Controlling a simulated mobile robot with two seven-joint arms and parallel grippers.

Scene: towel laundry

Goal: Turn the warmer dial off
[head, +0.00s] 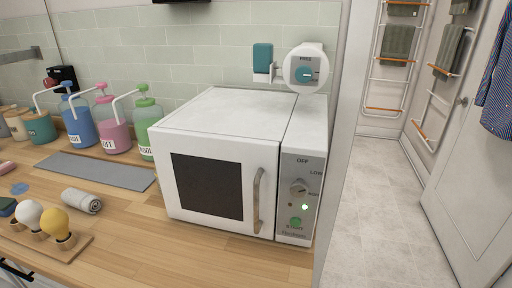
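The white warmer (230,160) stands on the wooden counter with its dark-windowed door shut. Its round grey dial (299,187) sits on the grey control panel (287,222) at the right of the front. The panel has the marks OFF at the top, LOW at the upper right and one less legible mark at the right. The dial's pointer is too small to read surely. Neither of my grippers is in view.
Pump bottles in blue (79,122), pink (114,128) and green (146,125) stand left of the warmer. A grey mat (100,172), a rolled towel (82,200) and a bulb-like set on a board (70,256) lie on the counter (190,258). Open floor (380,210) is at right.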

